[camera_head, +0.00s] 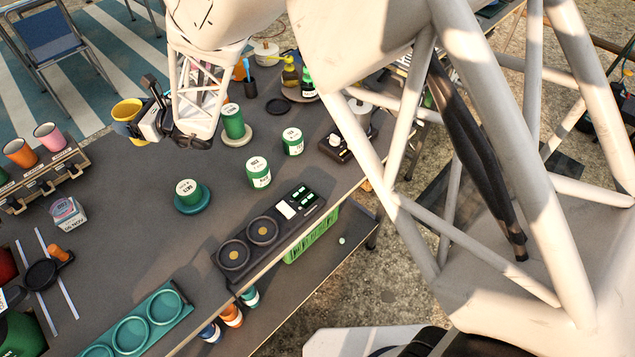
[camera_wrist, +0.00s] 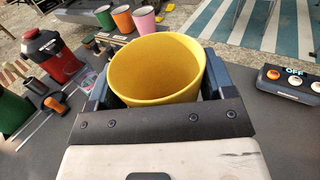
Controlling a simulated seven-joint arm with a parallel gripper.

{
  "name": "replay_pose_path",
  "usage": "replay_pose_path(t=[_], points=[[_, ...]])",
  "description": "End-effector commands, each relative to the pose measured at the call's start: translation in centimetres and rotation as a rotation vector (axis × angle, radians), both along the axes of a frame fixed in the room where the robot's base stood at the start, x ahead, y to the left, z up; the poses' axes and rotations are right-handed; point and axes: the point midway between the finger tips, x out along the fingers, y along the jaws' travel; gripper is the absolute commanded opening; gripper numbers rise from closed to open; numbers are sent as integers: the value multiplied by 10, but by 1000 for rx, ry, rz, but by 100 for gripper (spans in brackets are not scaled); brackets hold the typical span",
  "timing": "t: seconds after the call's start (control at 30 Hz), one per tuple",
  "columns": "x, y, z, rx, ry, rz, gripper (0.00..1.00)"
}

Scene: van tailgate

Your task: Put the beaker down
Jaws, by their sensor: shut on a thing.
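The yellow beaker (camera_head: 127,109) is in my gripper (camera_head: 150,122), near the far left edge of the dark table (camera_head: 120,185) in the head view. In the wrist view the beaker (camera_wrist: 155,72) sits between the two fingers of my gripper (camera_wrist: 157,88), one on each side of its wall. Its open mouth faces up, slightly tilted in that view, and its inside looks empty. Its base is hidden, so I cannot tell whether it touches the table.
A rack (camera_head: 45,172) with an orange cup (camera_head: 20,153) and a pink cup (camera_head: 50,137) stands at the left. Green-and-white canisters, one of them (camera_head: 258,172), stand mid-table. A teal tray (camera_head: 178,318) lies at the front. Bare tabletop lies between the rack and canisters.

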Motion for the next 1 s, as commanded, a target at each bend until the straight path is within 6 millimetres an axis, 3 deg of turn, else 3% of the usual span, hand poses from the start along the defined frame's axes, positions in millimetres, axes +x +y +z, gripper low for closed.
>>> replay_pose_path(t=[0.27, 0.5, 1.0], points=[[9, -62, 9, -2, 0, -49, 53], [10, -130, 19, -3, -3, -102, 53], [-11, -262, 32, -5, -5, -212, 53]])
